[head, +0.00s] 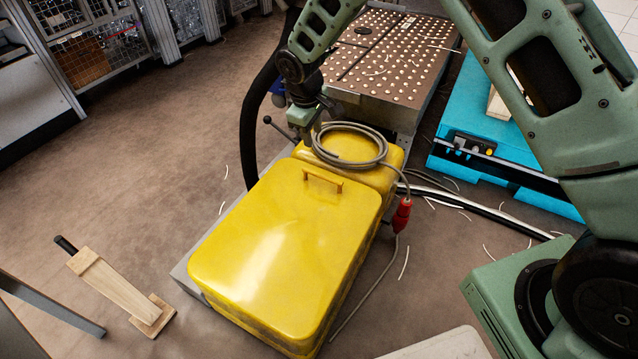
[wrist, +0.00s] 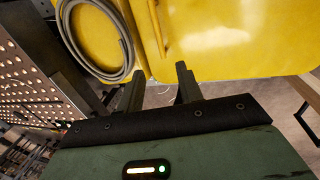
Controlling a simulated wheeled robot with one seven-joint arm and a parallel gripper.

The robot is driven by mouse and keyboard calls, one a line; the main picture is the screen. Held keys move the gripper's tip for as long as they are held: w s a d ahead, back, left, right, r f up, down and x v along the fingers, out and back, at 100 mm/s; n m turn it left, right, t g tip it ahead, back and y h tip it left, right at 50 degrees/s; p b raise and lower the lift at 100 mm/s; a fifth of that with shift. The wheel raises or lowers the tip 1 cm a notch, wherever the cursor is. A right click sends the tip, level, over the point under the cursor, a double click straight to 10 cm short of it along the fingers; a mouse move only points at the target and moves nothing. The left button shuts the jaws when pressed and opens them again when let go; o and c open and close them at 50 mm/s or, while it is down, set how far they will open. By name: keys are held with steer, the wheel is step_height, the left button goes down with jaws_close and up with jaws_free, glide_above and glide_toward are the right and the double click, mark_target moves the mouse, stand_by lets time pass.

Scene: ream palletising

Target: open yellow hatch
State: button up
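The yellow hatch (head: 280,240) is a large glossy lid on a yellow machine and lies shut. Its small yellow handle (head: 322,180) stands at the lid's far edge. In the wrist view the hatch (wrist: 235,40) fills the upper right, and its handle (wrist: 160,30) lies just beyond the fingertips. My gripper (head: 309,137) is over the far left part of the machine, beside the cable coil and behind the handle. In the wrist view my gripper (wrist: 160,83) has its two fingers apart with nothing between them. The fingertips are partly hidden in the head view.
A coiled grey cable (head: 350,146) with a red plug (head: 402,215) rests on the machine's rear part. A perforated metal table (head: 390,55) stands behind it, and a blue unit (head: 480,130) stands at right. A wooden piece (head: 115,285) lies at left. Open floor is on the left.

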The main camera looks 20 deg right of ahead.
mark_target(320, 174)
steer(key=w+d+f+b, duration=0.1)
steer(key=f+b, duration=0.1)
steer(key=f, duration=0.4)
steer(key=f+b, duration=0.2)
steer(key=f, duration=0.3)
steer(key=w+d+f+b, duration=0.1)
steer(key=f, duration=0.5)
steer(key=shift+w+d+f+b, duration=0.3)
steer(key=shift+w+b, duration=0.05)
steer(key=shift+b, duration=0.05)
jaws_close()
